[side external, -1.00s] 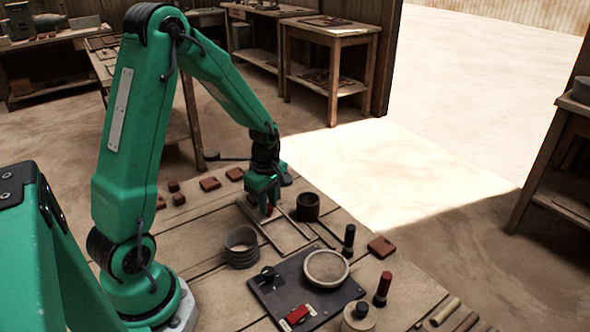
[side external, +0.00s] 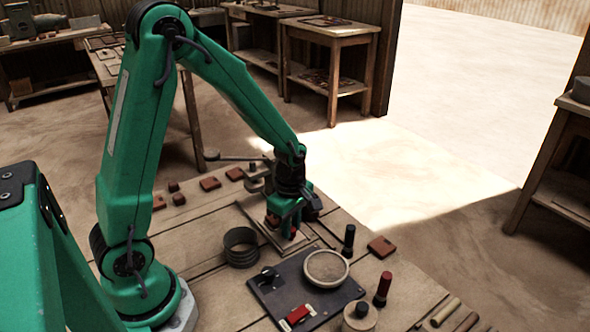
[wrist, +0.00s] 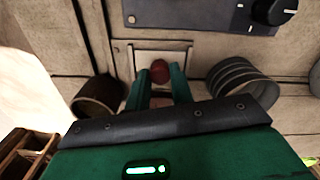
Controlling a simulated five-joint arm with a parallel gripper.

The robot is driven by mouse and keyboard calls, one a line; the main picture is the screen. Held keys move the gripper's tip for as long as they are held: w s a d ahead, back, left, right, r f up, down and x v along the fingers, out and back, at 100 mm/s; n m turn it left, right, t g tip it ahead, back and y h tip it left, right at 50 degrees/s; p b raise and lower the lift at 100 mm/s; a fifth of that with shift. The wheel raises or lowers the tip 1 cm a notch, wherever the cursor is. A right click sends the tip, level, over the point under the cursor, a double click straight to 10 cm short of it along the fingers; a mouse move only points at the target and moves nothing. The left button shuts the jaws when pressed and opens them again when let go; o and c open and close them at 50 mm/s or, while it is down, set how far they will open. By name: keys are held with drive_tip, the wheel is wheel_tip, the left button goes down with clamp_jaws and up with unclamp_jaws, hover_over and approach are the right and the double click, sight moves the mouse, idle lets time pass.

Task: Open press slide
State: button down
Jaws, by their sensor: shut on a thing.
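My gripper (side external: 284,228) is low over the worktable, shut on a red knob (side external: 293,233). In the wrist view the round knob (wrist: 160,71) sits between the two green fingertips (wrist: 157,84). The knob lies within a pale rectangular rail frame (wrist: 158,46), whose rails (side external: 252,219) also show on the tabletop in the side view. The slide body under the knob is mostly hidden by my gripper.
A dark panel (side external: 283,291) with a dial (side external: 268,274), a round dish (side external: 326,266) and a red switch (side external: 299,315) lies nearer the camera. A ribbed ring (side external: 241,247) stands left of the rails. A dark cup (wrist: 98,97) stands on the other side.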

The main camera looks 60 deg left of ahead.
drive_tip(key=shift+d, duration=0.1)
drive_tip(key=c, duration=1.2)
unclamp_jaws()
drive_tip(key=shift+r, duration=0.1)
drive_tip(key=shift+r, duration=3.85)
